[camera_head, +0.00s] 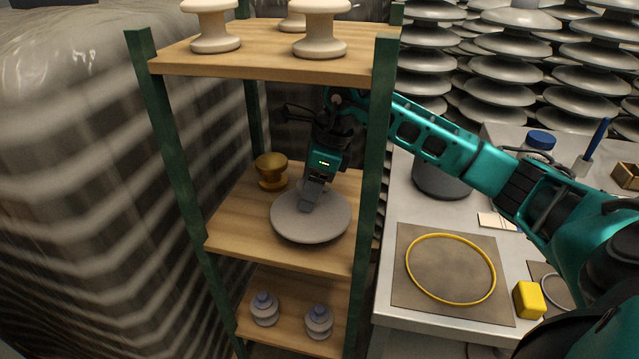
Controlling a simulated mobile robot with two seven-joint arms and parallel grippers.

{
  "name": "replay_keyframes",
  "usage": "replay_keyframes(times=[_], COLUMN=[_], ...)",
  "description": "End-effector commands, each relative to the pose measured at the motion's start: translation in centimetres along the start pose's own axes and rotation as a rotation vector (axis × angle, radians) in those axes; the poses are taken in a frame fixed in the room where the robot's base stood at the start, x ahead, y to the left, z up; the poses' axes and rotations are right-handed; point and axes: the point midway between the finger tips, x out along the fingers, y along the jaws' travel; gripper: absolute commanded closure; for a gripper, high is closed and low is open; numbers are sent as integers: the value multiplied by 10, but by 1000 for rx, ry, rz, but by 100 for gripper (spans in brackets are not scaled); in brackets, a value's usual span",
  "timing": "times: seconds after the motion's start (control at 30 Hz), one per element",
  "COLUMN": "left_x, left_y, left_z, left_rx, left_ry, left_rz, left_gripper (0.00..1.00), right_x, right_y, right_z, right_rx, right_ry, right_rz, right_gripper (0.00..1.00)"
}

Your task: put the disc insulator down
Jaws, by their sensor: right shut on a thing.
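The disc insulator (311,226) is a wide pale grey disc at the front of the middle wooden shelf (226,228). It looks level and close to the board; I cannot tell whether it touches it. My right gripper (311,197) reaches in from the right, past the green front post, and is shut on the top of the disc insulator. The fingers hide part of its top. My left gripper is not in view.
A brown-gold insulator (270,171) stands behind left on the same shelf. White insulators (214,27) stand on the top shelf, small grey ones (265,308) below. A green post (376,170) stands close beside my arm. The right table holds a yellow ring (450,268) and yellow block (529,299).

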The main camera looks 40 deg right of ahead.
Motion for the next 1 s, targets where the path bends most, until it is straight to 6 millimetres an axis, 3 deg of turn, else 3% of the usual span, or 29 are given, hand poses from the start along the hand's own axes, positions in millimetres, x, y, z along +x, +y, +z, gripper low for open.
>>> replay_keyframes(times=[0.23,0.6,0.63,0.9,1.0], left_x=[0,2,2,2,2], left_y=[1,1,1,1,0], left_z=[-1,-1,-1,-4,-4], left_rx=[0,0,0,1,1], left_ry=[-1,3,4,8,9], left_rz=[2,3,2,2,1], left_gripper=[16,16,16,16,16], right_x=[26,30,33,32,32], right_y=[0,-1,0,0,0], right_z=[-8,-10,-12,-12,-12], right_rx=[1,-1,0,0,0], right_ry=[-5,-6,1,1,1], right_rz=[-1,-4,1,1,1], right_gripper=[100,100,45,21,21])
